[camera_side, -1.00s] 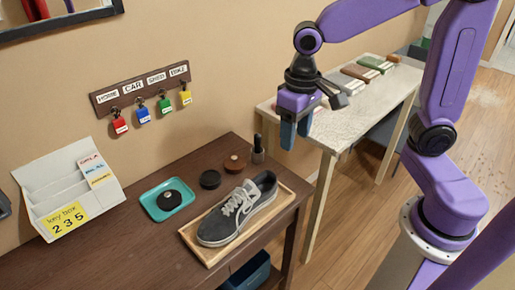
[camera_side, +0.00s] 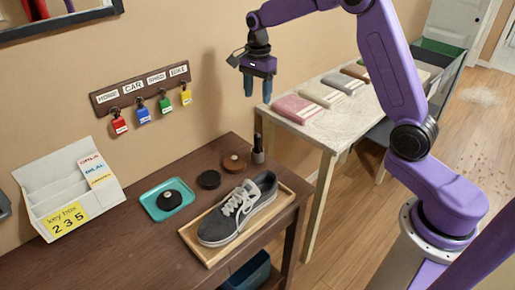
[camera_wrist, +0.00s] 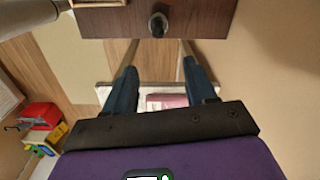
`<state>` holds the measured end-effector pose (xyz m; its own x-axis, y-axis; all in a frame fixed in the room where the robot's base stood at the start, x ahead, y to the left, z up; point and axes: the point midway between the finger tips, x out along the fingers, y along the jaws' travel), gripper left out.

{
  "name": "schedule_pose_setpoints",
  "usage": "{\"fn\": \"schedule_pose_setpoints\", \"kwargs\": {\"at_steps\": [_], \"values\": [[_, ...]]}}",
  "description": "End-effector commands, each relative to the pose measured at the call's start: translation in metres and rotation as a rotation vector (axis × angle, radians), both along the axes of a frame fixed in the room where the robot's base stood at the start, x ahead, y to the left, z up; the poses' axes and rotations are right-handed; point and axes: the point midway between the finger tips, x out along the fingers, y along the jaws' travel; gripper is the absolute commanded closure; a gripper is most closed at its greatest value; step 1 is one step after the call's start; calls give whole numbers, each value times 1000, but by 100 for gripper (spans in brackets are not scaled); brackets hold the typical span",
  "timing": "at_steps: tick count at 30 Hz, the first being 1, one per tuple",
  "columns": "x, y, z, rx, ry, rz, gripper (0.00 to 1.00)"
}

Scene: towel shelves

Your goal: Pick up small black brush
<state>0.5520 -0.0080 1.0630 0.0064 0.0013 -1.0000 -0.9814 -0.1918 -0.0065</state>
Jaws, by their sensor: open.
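The small black brush (camera_side: 258,149) stands upright near the back right corner of the dark wooden table (camera_side: 130,232). It also shows from above near the top of the wrist view (camera_wrist: 158,25), ahead of the fingertips. My gripper (camera_side: 258,88) is open and empty, with its blue fingers pointing down. In the side view it hangs well above the brush, apart from it. In the wrist view the two spread fingers (camera_wrist: 158,75) have nothing between them but background.
Beside the brush are a brown round tin (camera_side: 234,162) and a black round tin (camera_side: 209,180). A grey shoe (camera_side: 228,222) lies in a wooden tray (camera_side: 217,253) in front. A teal tray (camera_side: 155,208) holds a black round item. A pale table (camera_side: 292,118) with folded towels stands behind right.

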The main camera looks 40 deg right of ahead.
Motion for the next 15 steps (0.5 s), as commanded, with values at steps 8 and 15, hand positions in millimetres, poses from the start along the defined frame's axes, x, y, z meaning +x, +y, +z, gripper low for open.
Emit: {"fn": "schedule_pose_setpoints", "kwargs": {"at_steps": [8,15], "values": [[-1,0,-49,0,5,3,44],[-1,0,-93,-1,5,3,44]]}}
